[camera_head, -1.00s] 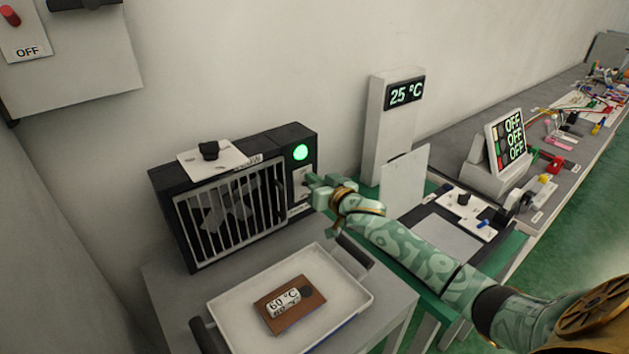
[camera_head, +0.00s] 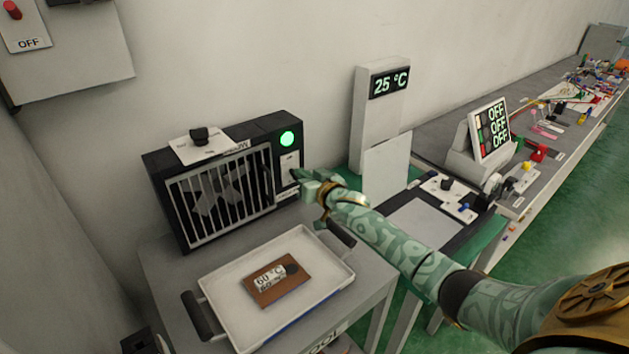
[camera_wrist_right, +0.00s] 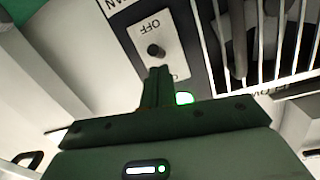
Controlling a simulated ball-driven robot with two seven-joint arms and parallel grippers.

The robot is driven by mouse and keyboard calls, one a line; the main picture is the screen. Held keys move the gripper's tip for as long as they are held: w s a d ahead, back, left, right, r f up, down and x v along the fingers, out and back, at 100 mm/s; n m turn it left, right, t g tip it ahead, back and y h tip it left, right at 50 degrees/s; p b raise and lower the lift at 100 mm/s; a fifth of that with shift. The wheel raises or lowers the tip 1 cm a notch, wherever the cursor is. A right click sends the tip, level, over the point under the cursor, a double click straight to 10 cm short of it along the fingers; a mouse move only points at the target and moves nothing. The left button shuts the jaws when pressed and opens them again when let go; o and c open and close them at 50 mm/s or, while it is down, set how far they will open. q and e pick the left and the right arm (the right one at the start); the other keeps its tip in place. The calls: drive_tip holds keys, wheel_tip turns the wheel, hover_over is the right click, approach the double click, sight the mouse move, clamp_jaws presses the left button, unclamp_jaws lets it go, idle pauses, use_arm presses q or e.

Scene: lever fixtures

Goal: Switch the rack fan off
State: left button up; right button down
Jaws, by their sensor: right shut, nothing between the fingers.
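The rack fan (camera_head: 222,190) is a black box with a pale barred grille. Its round lamp (camera_head: 287,139) glows green. Below the lamp is a white switch plate (camera_head: 289,164), and in the right wrist view this plate (camera_wrist_right: 168,32) carries a dark knob (camera_wrist_right: 155,50) and the word OFF, upside down. The plate's other end is partly hidden by my fingers. My right gripper (camera_head: 297,176) is shut and empty, its tips close to the knob; I cannot tell whether they touch. My left gripper is not in view.
A white tray (camera_head: 235,318) holding a brown block marked 60 °C (camera_head: 278,287) is in front of the fan. A white card with a black knob (camera_head: 199,136) lies on top of the fan. A 25 °C display post (camera_head: 378,120) stands behind my right arm.

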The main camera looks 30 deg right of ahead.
drive_tip(key=s+p, duration=0.1)
drive_tip(key=s, duration=0.4)
drive_tip(key=s+r+p, duration=0.1)
drive_tip(key=s+p, duration=0.1)
drive_tip(key=s, duration=0.3)
drive_tip(key=s+p, duration=0.1)
drive_tip(key=s, duration=0.5)
drive_tip(key=shift+d+r, duration=0.15)
drive_tip(key=shift+r, duration=0.25)
